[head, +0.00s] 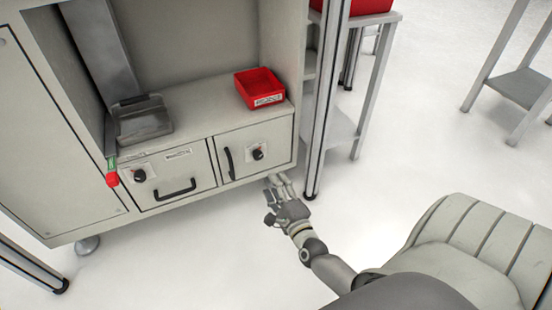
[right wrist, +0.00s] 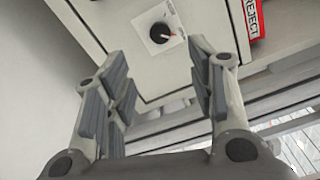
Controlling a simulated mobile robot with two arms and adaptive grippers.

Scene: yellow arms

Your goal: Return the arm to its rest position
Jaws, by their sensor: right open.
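My right gripper (head: 279,188) reaches in from the lower right in the head view, just below and in front of the cabinet's right-hand door. In the right wrist view the same gripper (right wrist: 160,85) is open, with its fingers spread wide and nothing between them. Beyond the fingers is a door with a black knob (right wrist: 160,32). My right arm (head: 335,273) stretches forward from the lower right. My left gripper is not in either view.
The grey cabinet (head: 70,150) has a drawer with a handle (head: 176,190) and a door with a knob (head: 258,153). A red bin (head: 262,82) sits on its shelf. A metal post (head: 325,110) stands right of the gripper. Bare floor (head: 420,130) lies to the right.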

